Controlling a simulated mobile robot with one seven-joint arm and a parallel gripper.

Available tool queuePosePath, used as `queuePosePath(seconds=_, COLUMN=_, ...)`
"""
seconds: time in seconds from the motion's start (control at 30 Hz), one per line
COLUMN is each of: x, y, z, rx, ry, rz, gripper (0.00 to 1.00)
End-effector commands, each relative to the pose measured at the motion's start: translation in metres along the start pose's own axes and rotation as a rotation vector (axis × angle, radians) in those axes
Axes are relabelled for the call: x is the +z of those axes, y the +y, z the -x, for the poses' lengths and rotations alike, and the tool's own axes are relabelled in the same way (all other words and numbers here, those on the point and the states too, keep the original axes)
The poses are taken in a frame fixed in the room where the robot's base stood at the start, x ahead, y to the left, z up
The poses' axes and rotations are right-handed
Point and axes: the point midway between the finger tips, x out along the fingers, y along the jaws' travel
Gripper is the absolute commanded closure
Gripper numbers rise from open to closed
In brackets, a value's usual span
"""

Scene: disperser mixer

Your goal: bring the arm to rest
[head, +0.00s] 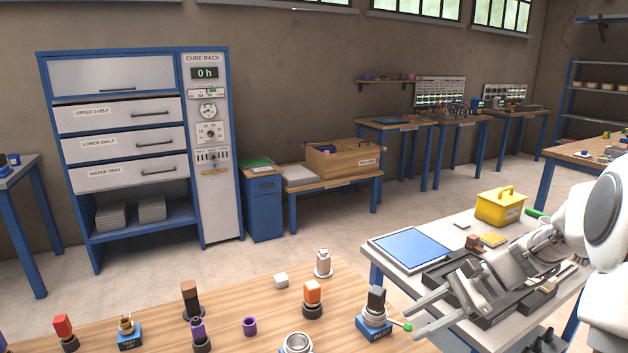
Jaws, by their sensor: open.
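My gripper (430,308) shows at the lower right of the head view, at the end of my white arm. Its two grey fingers are spread apart and point left, with nothing between them. It hangs over the left edge of the grey-white table and close to the wooden table's right end. A small blue-based holder with a dark block on top (375,306) stands just left of the fingertips. A thin stick with a green tip (406,327) lies by the fingers. I cannot tell whether the fingers touch anything.
The wooden table (240,304) carries several small fixtures. The grey-white table (382,262) holds a blue mat (411,250), a yellow box (501,207) and a black tray (500,313) under my arm. A cure rack (135,150) stands at the back left. The floor between is clear.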

Motion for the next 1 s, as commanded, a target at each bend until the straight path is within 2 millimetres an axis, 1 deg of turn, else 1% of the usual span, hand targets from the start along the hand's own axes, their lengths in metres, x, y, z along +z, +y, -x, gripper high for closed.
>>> queuePosePath(seconds=0.03, x=0.018, y=0.000, z=0.002, rx=0.028, ry=0.046, rz=0.062, gripper=0.53)
queuePosePath(seconds=0.3, x=0.081, y=0.013, z=0.008, rx=0.160, ry=0.271, rz=0.379, gripper=0.53)
queuePosePath(seconds=0.67, x=0.157, y=0.035, z=0.031, rx=0.291, ry=0.562, rz=0.842, gripper=0.53)
queuePosePath(seconds=0.87, x=0.196, y=0.048, z=0.049, rx=0.340, ry=0.719, rz=1.112, gripper=0.53)
queuePosePath(seconds=0.97, x=0.213, y=0.057, z=0.059, rx=0.358, ry=0.794, rz=1.239, gripper=0.53)
queuePosePath(seconds=1.0, x=0.219, y=0.062, z=0.064, rx=0.367, ry=0.818, rz=1.280, gripper=0.53)
